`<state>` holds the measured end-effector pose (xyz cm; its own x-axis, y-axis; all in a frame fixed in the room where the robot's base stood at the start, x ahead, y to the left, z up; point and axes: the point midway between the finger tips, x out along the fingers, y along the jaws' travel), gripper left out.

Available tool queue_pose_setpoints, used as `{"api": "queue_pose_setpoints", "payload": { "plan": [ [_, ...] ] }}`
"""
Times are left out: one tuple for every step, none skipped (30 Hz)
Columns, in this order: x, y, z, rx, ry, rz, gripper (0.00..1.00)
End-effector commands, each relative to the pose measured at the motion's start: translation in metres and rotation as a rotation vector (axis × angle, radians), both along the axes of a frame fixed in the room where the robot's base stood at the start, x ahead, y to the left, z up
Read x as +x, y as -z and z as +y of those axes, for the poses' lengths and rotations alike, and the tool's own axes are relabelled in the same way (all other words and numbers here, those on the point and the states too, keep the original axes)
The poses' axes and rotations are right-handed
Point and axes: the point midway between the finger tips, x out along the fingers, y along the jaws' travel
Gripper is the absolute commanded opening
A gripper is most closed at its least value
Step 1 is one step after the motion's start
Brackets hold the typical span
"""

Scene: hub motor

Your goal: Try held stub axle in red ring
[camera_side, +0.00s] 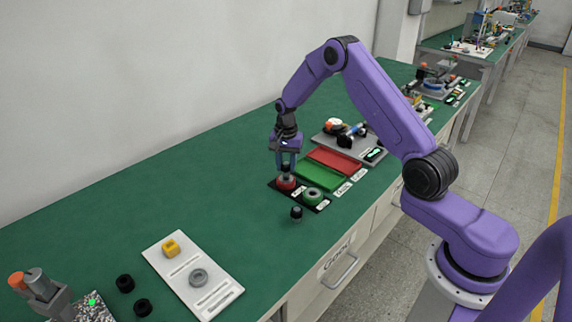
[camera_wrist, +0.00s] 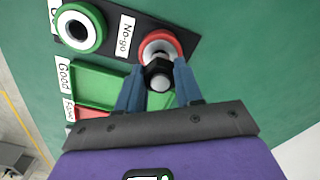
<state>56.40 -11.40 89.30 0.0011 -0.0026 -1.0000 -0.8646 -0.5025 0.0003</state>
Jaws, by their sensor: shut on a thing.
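The red ring (camera_wrist: 172,40) sits on a black plate beside a "No-go" label; in the side view the red ring (camera_side: 286,184) is under my gripper. My gripper (camera_wrist: 160,84) is shut on the stub axle (camera_wrist: 158,72), a dark collar with a pale metal end. In the side view the axle (camera_side: 286,170) points down at the ring. It overlaps the ring's near edge in the wrist view; I cannot tell whether its tip is inside the ring. The green ring (camera_wrist: 80,28) is on the same plate, and also shows in the side view (camera_side: 313,195).
A green tray (camera_side: 319,173) and a red tray (camera_side: 336,160) lie behind the rings. A dark stub part (camera_side: 296,213) stands on the bench in front of the plate. A white fixture plate (camera_side: 180,270) and black collars (camera_side: 125,283) are at the front left. The bench left of the rings is clear.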

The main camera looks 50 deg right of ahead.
Motion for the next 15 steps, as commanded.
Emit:
{"api": "queue_pose_setpoints", "payload": {
  "plan": [
    [0.0, -0.001, 0.0, 0.0, 0.0, -0.001, 0.0],
    [0.0, -0.001, 0.0, 0.0, 0.0, -0.001, 0.0],
    [0.001, -0.001, 0.0, 0.0, 0.0, -0.001, 0.0],
    [0.001, -0.002, 0.0, 0.0, 0.0, -0.002, 0.0],
    [0.001, -0.003, 0.0, -0.001, 0.0, -0.003, 0.0],
    [0.001, -0.005, 0.0, -0.001, 0.0, -0.003, 0.0],
    [0.001, -0.007, 0.0, 0.0, 0.0, -0.004, 0.0],
    [0.001, -0.009, 0.0, -0.001, 0.0, -0.004, 0.0],
    [0.001, -0.011, 0.0, -0.001, 0.0, -0.004, 0.0],
    [0.001, -0.013, 0.0, 0.0, 0.0, -0.004, 0.0],
    [0.001, -0.015, 0.0, -0.001, 0.0, -0.003, 0.0],
    [0.001, -0.018, 0.0, -0.001, 0.0, -0.003, 0.0],
    [0.001, -0.02, 0.0, 0.0, 0.0, -0.004, 0.0],
    [0.001, -0.022, 0.0, -0.001, 0.0, -0.004, 0.0],
    [0.001, -0.025, 0.0, -0.001, 0.0, -0.004, 0.0]
  ]
}}
